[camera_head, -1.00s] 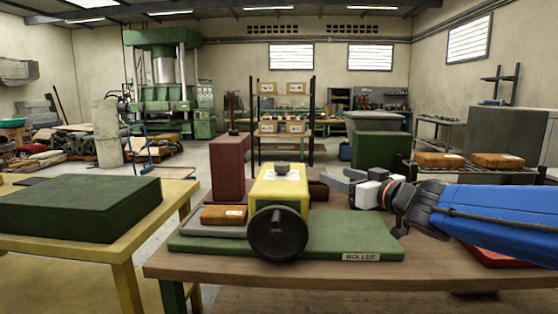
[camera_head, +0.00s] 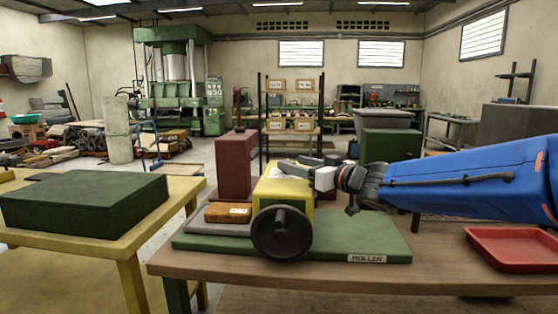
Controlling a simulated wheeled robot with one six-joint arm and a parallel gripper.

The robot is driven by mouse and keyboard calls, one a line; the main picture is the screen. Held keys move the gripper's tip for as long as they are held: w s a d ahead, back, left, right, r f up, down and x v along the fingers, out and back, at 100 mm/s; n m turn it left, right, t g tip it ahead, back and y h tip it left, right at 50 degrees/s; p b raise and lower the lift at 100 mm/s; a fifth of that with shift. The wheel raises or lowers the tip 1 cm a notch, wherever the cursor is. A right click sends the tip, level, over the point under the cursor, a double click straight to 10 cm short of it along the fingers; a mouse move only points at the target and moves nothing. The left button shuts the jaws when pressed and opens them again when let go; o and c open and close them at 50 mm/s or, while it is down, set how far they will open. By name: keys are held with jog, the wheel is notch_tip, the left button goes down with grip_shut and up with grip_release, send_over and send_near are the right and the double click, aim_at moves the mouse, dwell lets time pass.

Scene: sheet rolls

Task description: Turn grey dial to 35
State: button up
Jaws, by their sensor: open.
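The yellow roller housing (camera_head: 296,195) stands on a green base plate (camera_head: 350,240) labelled ROLLER. A black handwheel (camera_head: 281,232) is on its front face. My gripper (camera_head: 294,167) reaches in from the right and is over the top of the housing, with its fingers open. The small grey dial on top of the housing is mostly or wholly hidden by the fingers, so its setting cannot be read. I cannot tell whether the fingers touch it.
A brown block (camera_head: 227,212) lies left of the housing, and a dark red block (camera_head: 236,165) stands behind it. A red tray (camera_head: 512,248) is on the bench (camera_head: 440,270) at right. A green box (camera_head: 85,204) lies on the yellow table at left.

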jog(key=x, duration=0.7)
jog(key=shift+w+a, duration=0.25)
jog(key=shift+c, duration=0.5)
jog(key=c, duration=0.9)
